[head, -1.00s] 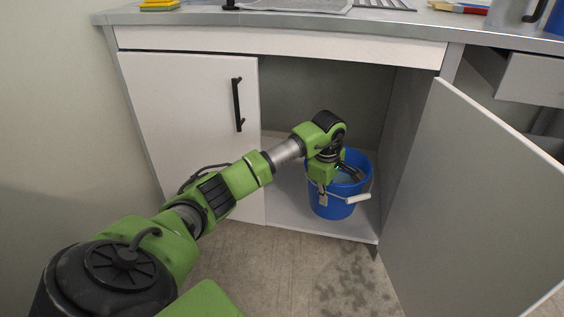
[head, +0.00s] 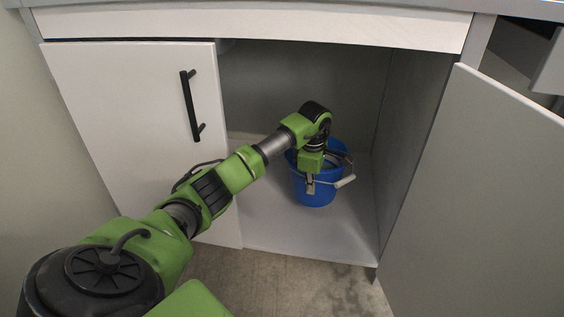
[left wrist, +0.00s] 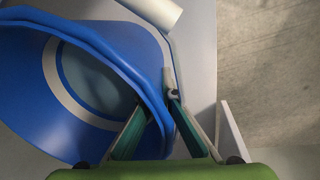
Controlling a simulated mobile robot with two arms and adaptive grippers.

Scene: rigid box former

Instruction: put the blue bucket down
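The blue bucket (head: 316,193) is upright inside the open cabinet, above or on its pale floor panel (head: 310,232); I cannot tell whether its base touches. Its white handle grip (head: 346,181) hangs at the right front. My left gripper (head: 311,184) is at the bucket's front rim. In the left wrist view, the left gripper (left wrist: 171,95) has its fingers closed together across the rim of the bucket (left wrist: 95,40), one inside and one outside. The bucket looks empty, with a pale ring inside. My right gripper is not in view.
The right cabinet door (head: 485,190) stands wide open. The left door (head: 135,120), with a black handle (head: 192,105), is shut, and my arm passes in front of it. The cabinet floor is clear around the bucket. The grey side wall (head: 415,135) stands to the right.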

